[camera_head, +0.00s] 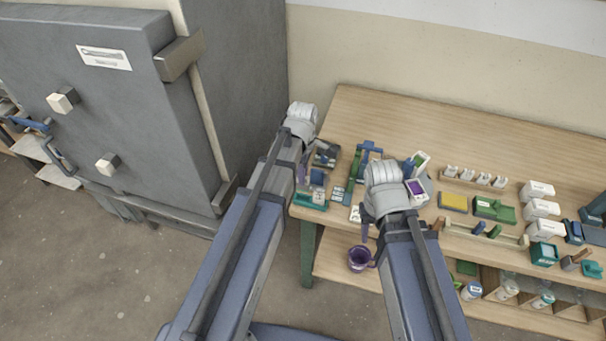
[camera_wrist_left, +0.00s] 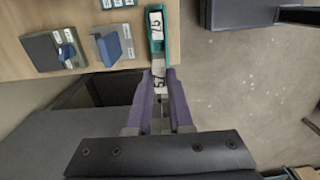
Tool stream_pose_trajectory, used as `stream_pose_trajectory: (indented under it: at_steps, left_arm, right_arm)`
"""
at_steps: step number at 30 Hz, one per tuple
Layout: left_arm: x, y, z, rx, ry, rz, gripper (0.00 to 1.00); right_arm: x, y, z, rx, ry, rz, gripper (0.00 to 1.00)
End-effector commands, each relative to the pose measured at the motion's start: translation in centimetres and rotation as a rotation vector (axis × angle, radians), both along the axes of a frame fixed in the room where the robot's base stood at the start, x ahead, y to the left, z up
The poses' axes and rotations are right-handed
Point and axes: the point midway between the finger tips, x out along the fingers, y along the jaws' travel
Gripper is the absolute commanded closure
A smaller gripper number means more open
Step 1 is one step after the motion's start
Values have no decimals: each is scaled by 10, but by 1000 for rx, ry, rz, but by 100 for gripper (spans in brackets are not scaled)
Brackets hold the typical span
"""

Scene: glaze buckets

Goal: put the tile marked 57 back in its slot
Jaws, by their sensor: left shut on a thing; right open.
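My left gripper (camera_wrist_left: 161,88) has purple fingers and is shut on a small white tile (camera_wrist_left: 158,78) with dark marks, at the table's edge. The fingers hide part of the tile and its number is not clearly readable. Just beyond it is a teal holder (camera_wrist_left: 149,56) with a white face bearing dark digits, possibly 27. The held tile appears at the near end of the holder; I cannot tell whether it is seated. In the head view the teal holder (camera_head: 311,202) is at the table's left end, below my left gripper (camera_head: 302,176). My right gripper (camera_head: 365,225) is open and partly hidden by its arm.
Grey blocks with blue parts (camera_wrist_left: 112,46) stand beside the holder. A purple mug (camera_head: 360,258) is on the lower shelf. A yellow sponge-like block (camera_head: 453,201), green tool (camera_head: 494,209) and white boxes (camera_head: 541,208) are to the right. A large grey kiln-like cabinet (camera_head: 110,110) stands left.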

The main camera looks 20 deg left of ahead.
Motion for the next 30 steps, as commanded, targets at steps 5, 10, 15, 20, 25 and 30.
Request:
stream_pose_trajectory:
  at_steps: [5,10,15,20,25,30]
  left_arm:
    - [0,0,-17,0,0,0,100]
    - [0,0,-32,0,0,0,100]
    - [0,0,-46,0,0,0,100]
    - [0,0,-57,0,0,0,100]
    - [0,0,-61,0,0,0,100]
    - [0,0,-61,0,0,0,100]
  right_arm:
    - [0,0,-17,0,0,0,55]
    - [0,0,-32,0,0,0,55]
    - [0,0,-46,0,0,0,55]
    - [0,0,-57,0,0,0,55]
    - [0,0,-61,0,0,0,55]
    - [0,0,-61,0,0,0,55]
